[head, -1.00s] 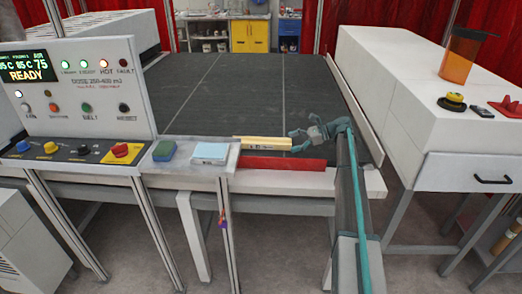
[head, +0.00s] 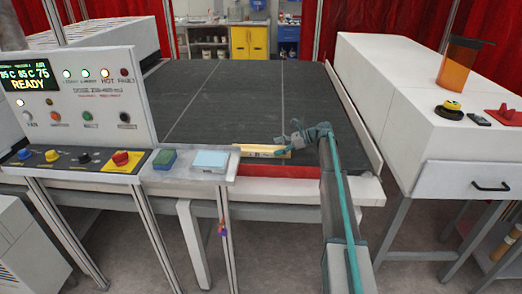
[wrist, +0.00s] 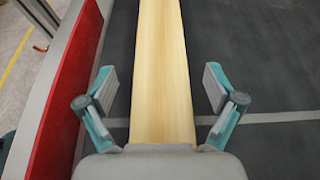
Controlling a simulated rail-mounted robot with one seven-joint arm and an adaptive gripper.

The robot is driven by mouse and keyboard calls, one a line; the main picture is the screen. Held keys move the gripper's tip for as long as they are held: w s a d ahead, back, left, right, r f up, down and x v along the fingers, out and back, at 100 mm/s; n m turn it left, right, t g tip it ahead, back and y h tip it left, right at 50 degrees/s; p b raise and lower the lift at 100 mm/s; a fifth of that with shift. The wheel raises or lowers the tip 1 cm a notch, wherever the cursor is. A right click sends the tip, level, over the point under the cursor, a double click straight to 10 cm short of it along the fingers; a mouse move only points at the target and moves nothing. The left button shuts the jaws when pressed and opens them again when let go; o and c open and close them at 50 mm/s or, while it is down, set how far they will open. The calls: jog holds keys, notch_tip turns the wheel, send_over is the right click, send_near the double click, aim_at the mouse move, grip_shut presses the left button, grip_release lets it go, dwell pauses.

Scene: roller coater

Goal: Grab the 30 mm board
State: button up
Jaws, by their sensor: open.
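The board (head: 255,150) is a pale wooden bar lying on the dark belt at its near edge, just behind a red strip. In the wrist view the board (wrist: 160,65) runs lengthwise up the picture, between the two fingers. My gripper (head: 283,146) is at the board's right end in the head view. In the wrist view my gripper (wrist: 159,98) is open, with one teal and grey finger on each side of the board and a gap to both. I cannot tell how far the fingers reach down beside it.
The red strip (wrist: 65,95) runs along the board's left side in the wrist view. A control panel (head: 85,95) stands at the left, with a green-blue block (head: 164,159) and a light blue pad (head: 210,161) on its ledge. The dark belt (head: 235,95) is otherwise clear.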

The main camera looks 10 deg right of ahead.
aim_at(261, 151)
jog(key=shift+p+x, duration=0.3)
jog(key=shift+x, duration=1.15)
jog(key=c, duration=1.4)
jog(key=shift+r, duration=0.15)
